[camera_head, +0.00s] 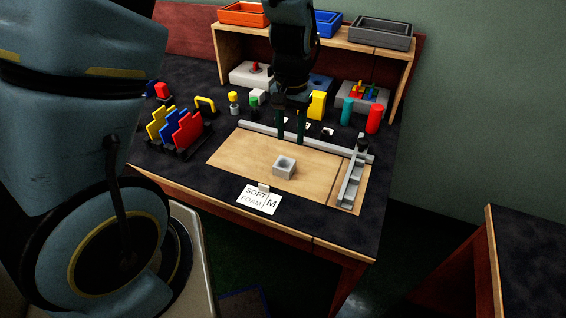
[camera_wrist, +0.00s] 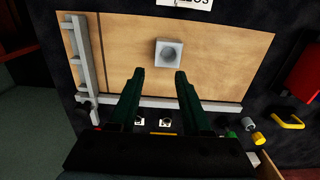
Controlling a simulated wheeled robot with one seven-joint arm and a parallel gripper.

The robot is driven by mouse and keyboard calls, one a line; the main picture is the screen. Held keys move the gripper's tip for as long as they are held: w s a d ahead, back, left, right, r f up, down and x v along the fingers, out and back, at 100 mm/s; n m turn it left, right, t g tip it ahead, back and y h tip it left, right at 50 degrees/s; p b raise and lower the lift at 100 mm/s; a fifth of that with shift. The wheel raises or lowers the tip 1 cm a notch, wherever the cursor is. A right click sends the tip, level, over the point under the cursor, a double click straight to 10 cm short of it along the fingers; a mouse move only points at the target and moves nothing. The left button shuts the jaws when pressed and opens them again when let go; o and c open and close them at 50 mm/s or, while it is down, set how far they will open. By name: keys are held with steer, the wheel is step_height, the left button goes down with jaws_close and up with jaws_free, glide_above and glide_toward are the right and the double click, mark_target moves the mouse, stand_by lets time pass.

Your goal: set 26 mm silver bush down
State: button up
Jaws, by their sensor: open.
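The fingers look apart from the bush.
Grey rails (camera_head: 353,178) edge the board at the right and back. A SOFT FOAM card (camera_head: 259,199) lies in front. A rack of coloured plates (camera_head: 176,133) stands left. Coloured cylinders (camera_head: 374,119) and blocks stand behind, under a shelf with trays (camera_head: 380,34). The board around the bush is clear.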

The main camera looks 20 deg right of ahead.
glide_above(291, 165)
step_height(291, 165, down, 5)
steer(key=shift+a+r+p, duration=0.1)
steer(key=shift+a+p, duration=0.05)
steer(key=shift+p, duration=0.15)
steer(key=shift+f+p, duration=0.9)
steer(key=shift+f, duration=1.75)
steer(key=shift+c, duration=0.3)
jaws_close()
